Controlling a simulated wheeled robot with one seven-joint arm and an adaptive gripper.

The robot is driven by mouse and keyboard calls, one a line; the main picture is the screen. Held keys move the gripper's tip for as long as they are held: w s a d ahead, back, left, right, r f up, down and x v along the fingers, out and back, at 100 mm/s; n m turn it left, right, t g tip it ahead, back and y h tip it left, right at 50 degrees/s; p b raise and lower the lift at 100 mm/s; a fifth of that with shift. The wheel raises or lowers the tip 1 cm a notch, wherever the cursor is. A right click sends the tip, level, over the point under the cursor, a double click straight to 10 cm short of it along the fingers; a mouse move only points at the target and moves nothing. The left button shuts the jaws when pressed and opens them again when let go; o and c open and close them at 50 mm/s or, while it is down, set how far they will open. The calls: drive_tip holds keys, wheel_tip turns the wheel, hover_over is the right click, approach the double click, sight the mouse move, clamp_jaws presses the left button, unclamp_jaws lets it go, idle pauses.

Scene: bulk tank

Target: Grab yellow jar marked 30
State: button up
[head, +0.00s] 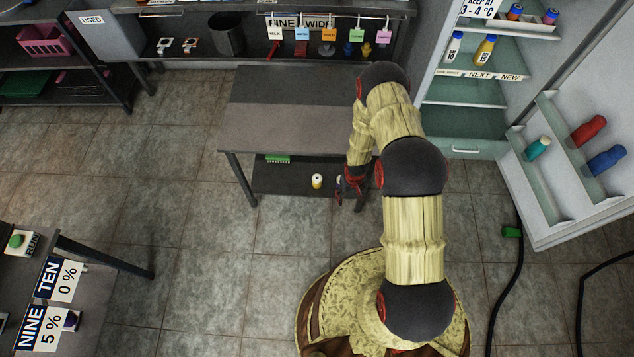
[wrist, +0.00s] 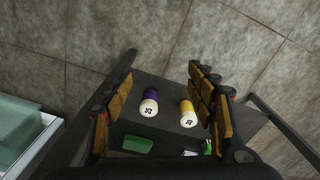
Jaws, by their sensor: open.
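A yellow jar (wrist: 186,107) with a white lid stands on the low shelf of the table; its lid mark looks like 30, though small. In the head view it shows as a small yellow and white jar (head: 317,182). A purple jar (wrist: 151,97), its lid mark looking like 25, stands to its left in the wrist view. My gripper (wrist: 162,66) is open and empty, with both jars between its fingers in the picture; the yellow jar appears nearer the right finger. In the head view my gripper (head: 350,188) is at the shelf's right part, largely hiding the purple jar.
The tabletop (head: 270,125) overhangs the low shelf (head: 280,183). A green block (wrist: 138,144) lies on the shelf beyond the jars. An open fridge (head: 465,120) with several bottles stands at right, and a dark hose (head: 515,260) crosses the floor.

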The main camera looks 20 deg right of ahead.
sight(317, 178)
drive_tip(key=w+a+f+t+y+b, duration=0.1)
drive_tip(key=w+a+f+t, duration=0.2)
drive_tip(key=w+f+t, duration=0.1)
drive_tip(key=w+a+f+n+t+y+b, duration=0.1)
drive_tip(key=w+a+f+t+b, duration=0.1)
drive_tip(key=w+f, duration=0.4)
drive_tip(key=w+a+f+n+t+y+b, duration=0.1)
drive_tip(key=w+a+f+t, duration=0.2)
drive_tip(key=w, duration=0.6)
drive_tip(key=shift+a+f+t+b, duration=0.15)
drive_tip(key=shift+a+f+t, duration=0.05)
drive_tip(key=shift+f+t, duration=0.4)
drive_tip(key=shift+a+f+t+b, duration=0.2)
drive_tip(key=shift+f+t, duration=0.25)
drive_tip(key=shift+t, duration=0.25)
drive_tip(key=shift+r, duration=0.1)
drive_tip(key=c, duration=0.3)
drive_tip(key=c, duration=1)
drive_tip(key=shift+r, duration=0.1)
